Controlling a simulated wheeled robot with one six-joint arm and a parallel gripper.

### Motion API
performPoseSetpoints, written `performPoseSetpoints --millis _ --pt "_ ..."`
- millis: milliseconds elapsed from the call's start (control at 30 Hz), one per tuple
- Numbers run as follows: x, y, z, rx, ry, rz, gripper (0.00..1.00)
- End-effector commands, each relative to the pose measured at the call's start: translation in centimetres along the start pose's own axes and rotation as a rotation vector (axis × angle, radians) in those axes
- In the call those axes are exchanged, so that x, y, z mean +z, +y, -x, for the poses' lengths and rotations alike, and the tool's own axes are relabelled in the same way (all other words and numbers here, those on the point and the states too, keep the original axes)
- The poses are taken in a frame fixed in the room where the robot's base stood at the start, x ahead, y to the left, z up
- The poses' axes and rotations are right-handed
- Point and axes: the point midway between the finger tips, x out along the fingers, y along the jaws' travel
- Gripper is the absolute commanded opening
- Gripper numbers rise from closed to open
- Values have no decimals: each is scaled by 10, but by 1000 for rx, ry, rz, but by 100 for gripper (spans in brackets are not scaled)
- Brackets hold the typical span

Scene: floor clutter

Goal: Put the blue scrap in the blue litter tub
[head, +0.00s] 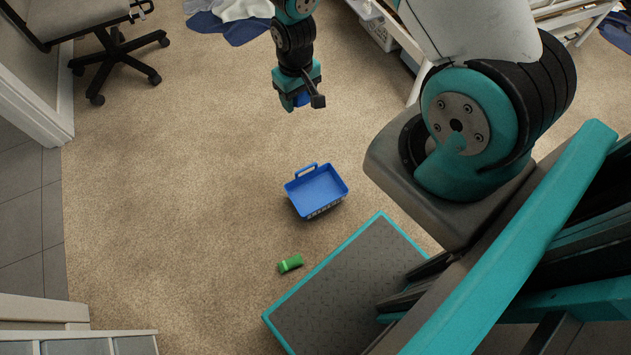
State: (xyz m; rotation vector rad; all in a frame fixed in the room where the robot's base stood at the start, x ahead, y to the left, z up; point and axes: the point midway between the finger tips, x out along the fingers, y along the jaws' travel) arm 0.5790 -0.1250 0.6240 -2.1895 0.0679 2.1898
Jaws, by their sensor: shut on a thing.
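My gripper (301,100) hangs above the carpet near the top middle of the head view. It is shut on the blue scrap (301,98), which shows as a small blue patch between the jaws, mostly hidden by them. The blue litter tub (319,188) stands upright on the carpet near the picture's middle, its handle raised at the far left side. The inside that I can see looks empty. In the picture my gripper is above the tub and apart from it.
A green scrap (290,264) lies on the carpet below the tub. Blue and white cloths (232,22) lie at the top. A wheeled chair base (118,50) stands at top left. A white basket (377,28) and white rack are at top right. The carpet left of the tub is clear.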

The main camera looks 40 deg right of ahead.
Motion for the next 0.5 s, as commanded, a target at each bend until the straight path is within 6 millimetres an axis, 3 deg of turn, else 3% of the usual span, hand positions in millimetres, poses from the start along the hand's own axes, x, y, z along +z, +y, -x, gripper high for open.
performPoseSetpoints --millis 33,500 --pt "1 3 -43 0 -1 -8 34" --pt "5 23 -243 0 -1 -70 34"
